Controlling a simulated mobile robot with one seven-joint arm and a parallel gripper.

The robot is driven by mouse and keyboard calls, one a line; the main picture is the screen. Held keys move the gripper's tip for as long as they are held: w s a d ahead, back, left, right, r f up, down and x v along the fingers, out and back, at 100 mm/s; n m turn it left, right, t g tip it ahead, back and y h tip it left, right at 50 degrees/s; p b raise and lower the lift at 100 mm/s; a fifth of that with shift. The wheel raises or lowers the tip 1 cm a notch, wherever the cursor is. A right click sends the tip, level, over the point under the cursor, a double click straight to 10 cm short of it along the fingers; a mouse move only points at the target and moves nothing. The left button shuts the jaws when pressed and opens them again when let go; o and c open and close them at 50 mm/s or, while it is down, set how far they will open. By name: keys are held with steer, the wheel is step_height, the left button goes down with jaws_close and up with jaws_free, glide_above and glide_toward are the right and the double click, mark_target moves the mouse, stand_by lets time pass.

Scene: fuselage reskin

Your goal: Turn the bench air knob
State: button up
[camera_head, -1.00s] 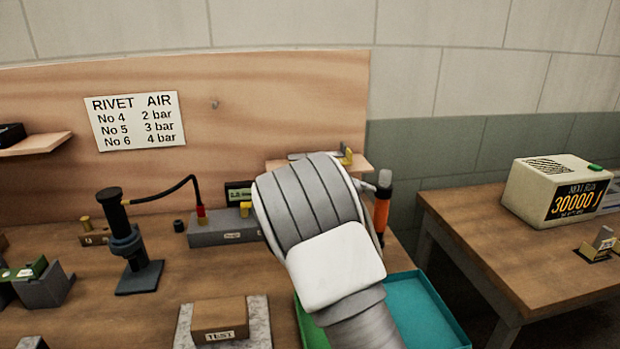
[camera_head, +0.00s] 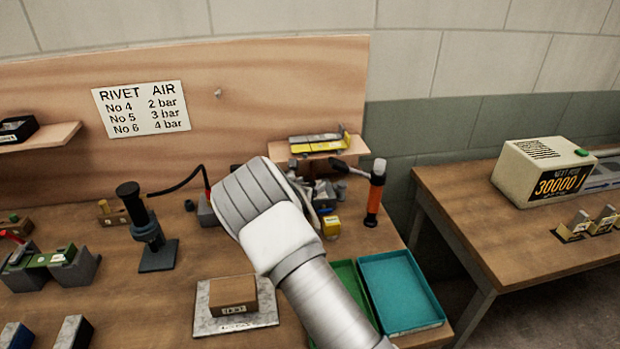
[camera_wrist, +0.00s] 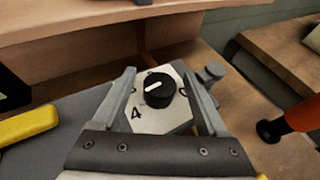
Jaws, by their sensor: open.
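The bench air knob (camera_wrist: 160,92) is a round black knob with a white pointer mark, seen in the wrist view. It sits on a pale plate (camera_wrist: 140,112) with printed figures, of which a 4 reads clearly at lower left. My gripper (camera_wrist: 158,74) is open, with one finger on each side of the knob. Gaps show between the fingers and the knob, and I cannot tell the height of the tips against it. In the head view my wrist and arm hide the knob, and only part of my gripper (camera_head: 312,192) shows.
A yellow block (camera_head: 330,227) and an orange-handled tool (camera_head: 375,195) stand right of my gripper. A shelf (camera_head: 312,150) is just behind. Green and teal trays (camera_head: 402,290) lie in front. A wall sign (camera_head: 142,108) lists rivet numbers with bar values.

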steer(key=shift+r+m+g+h+p, duration=0.3)
steer(key=shift+m+h+p, duration=0.2)
steer(key=shift+p, duration=1.45)
